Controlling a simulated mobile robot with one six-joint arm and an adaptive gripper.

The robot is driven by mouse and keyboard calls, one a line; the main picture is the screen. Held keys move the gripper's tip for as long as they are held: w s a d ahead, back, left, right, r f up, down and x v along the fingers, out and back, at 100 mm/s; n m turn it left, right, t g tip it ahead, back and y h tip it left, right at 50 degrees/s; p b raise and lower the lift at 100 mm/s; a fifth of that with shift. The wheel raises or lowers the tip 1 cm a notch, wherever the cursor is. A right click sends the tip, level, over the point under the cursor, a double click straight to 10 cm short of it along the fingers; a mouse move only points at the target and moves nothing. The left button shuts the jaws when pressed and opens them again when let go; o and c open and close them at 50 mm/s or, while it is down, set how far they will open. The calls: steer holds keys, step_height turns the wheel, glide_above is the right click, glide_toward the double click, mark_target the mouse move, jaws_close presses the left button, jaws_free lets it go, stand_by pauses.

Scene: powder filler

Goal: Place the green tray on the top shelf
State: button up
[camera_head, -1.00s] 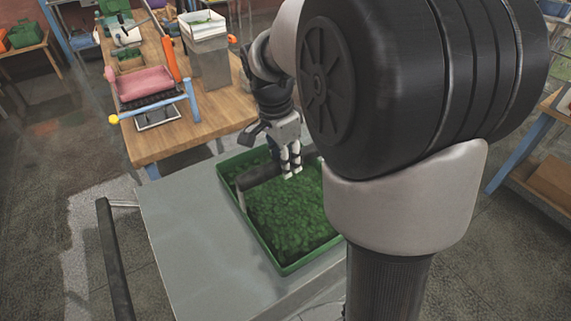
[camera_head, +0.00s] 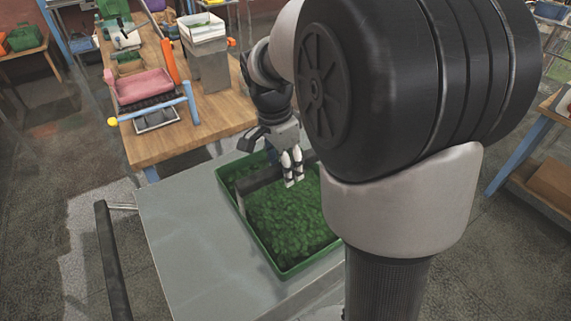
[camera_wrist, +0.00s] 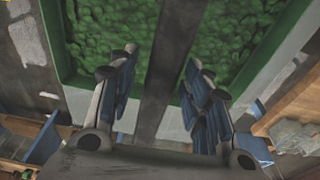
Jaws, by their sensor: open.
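The green tray (camera_head: 293,270) lies on a grey flat surface and is filled with green leafy or granular material (camera_head: 285,215). A dark bar-like handle (camera_head: 258,178) spans above its contents. My gripper (camera_head: 293,182) is over the handle, pointing down, with its fingers apart. In the wrist view, my gripper (camera_wrist: 160,75) shows its open fingers on either side of the dark handle (camera_wrist: 168,70), with gaps between. The tray rim also shows in the wrist view (camera_wrist: 75,88). The top shelf cannot be made out for certain.
The grey surface (camera_head: 190,240) left of the tray is clear. A wooden bench (camera_head: 165,145) behind holds a machine with a pink hopper (camera_head: 143,85) and a white-topped container (camera_head: 203,40). A blue-legged wooden rack (camera_head: 535,165) stands at the right.

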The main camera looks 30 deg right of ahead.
step_height(320, 180, up, 11)
steer(key=a+p, duration=0.2)
steer(key=p, duration=0.2)
steer(key=s+a+r+n+t, duration=0.1)
steer(key=s+a+r+n, duration=0.2)
steer(key=s+a+n, duration=0.15)
steer(key=s+a+f+n+t+y, duration=0.1)
steer(key=s+a+f+n, duration=0.1)
steer(key=s+n, duration=0.4)
steer(key=s+a+f+n+t, duration=0.2)
steer(key=s+a+n, duration=0.2)
steer(key=s+n, duration=0.3)
steer(key=shift+s+a+f+t+y, duration=0.2)
steer(key=shift+s+t+y, duration=0.15)
steer(key=shift+s, duration=0.4)
